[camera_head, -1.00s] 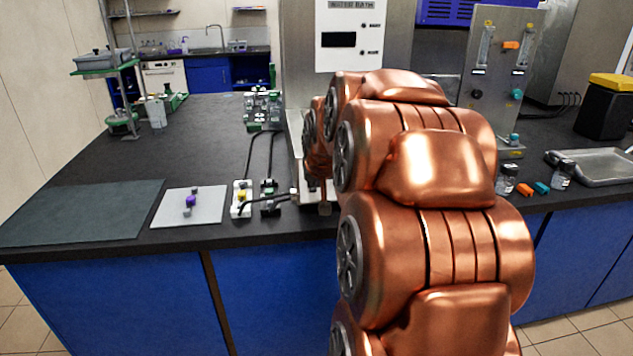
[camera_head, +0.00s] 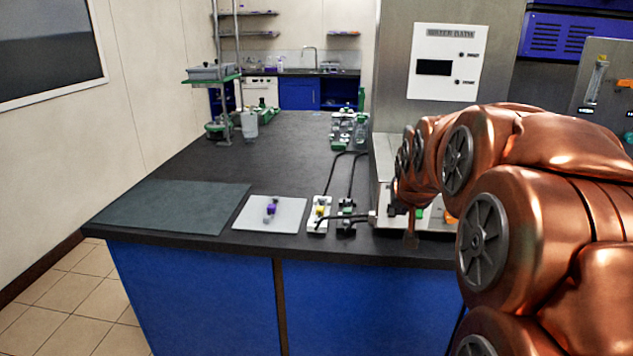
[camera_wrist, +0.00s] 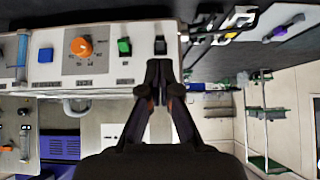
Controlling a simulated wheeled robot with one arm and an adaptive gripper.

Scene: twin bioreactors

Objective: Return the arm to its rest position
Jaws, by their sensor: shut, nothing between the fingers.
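My copper-coloured arm (camera_head: 540,185) fills the right side of the head view and reaches toward the water bath unit (camera_head: 395,150). My gripper shows in the wrist view (camera_wrist: 163,68) with its dark fingers together and nothing between them. In that view its fingertips overlap the lower edge of a pale control panel (camera_wrist: 105,70), which has an orange knob (camera_wrist: 81,47), a green button (camera_wrist: 124,47), a black button and a blue button. I cannot tell whether they touch it. In the head view the gripper is small and dark at the unit's foot, partly hidden.
The dark bench (camera_head: 230,165) holds a grey-green mat (camera_head: 170,207), a pale plate (camera_head: 285,218) with a purple-marked piece, and two small cabled devices (camera_head: 319,212). Farther back are a stand with a green shelf (camera_head: 213,79) and a bottle rack (camera_head: 347,130). Tiled floor (camera_head: 80,310) is clear at left.

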